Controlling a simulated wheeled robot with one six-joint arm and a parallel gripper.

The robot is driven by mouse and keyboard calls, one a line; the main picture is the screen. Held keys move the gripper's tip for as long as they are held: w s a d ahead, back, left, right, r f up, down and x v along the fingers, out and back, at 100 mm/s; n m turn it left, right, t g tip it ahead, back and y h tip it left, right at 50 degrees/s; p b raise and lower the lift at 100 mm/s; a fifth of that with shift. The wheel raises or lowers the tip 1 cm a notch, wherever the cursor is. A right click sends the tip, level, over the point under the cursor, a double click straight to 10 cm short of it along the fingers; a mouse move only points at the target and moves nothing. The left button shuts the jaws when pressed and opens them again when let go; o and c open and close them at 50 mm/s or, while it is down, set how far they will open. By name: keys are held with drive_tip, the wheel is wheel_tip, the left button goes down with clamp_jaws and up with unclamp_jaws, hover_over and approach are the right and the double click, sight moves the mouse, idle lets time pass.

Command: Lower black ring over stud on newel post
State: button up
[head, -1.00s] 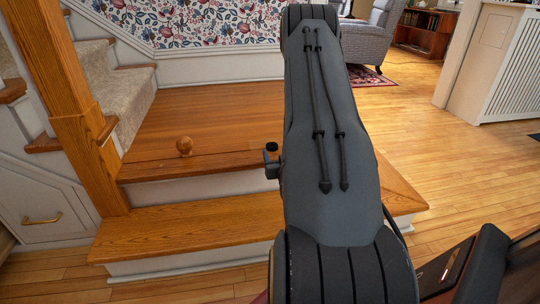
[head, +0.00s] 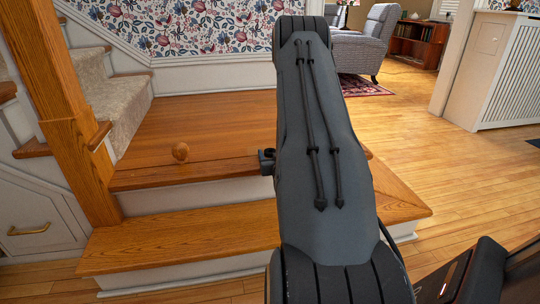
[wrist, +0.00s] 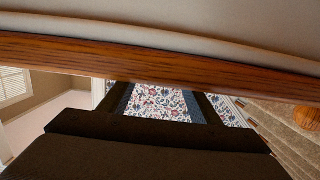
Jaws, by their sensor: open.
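The wooden newel post (head: 70,130) stands at the left of the head view. Its top is out of the frame, and I see no stud on it. I cannot make out the black ring in either current view. My gripper (wrist: 163,100) shows in the wrist view as two dark fingers, set apart with patterned wallpaper visible between them. I see nothing held there. In the head view my arm hides most of the gripper; a small dark part (head: 266,161) juts out at the arm's left edge, above the steps.
A wooden edge (wrist: 160,62) crosses the wrist view. Carpeted stairs (head: 120,108) rise left. Open floor (head: 430,120) lies right.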

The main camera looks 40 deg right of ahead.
sight(271, 154)
drive_tip(key=c, duration=1.3)
drive_tip(key=shift+o, duration=0.2)
wheel_tip(271, 154, up, 10)
drive_tip(key=p, duration=0.4)
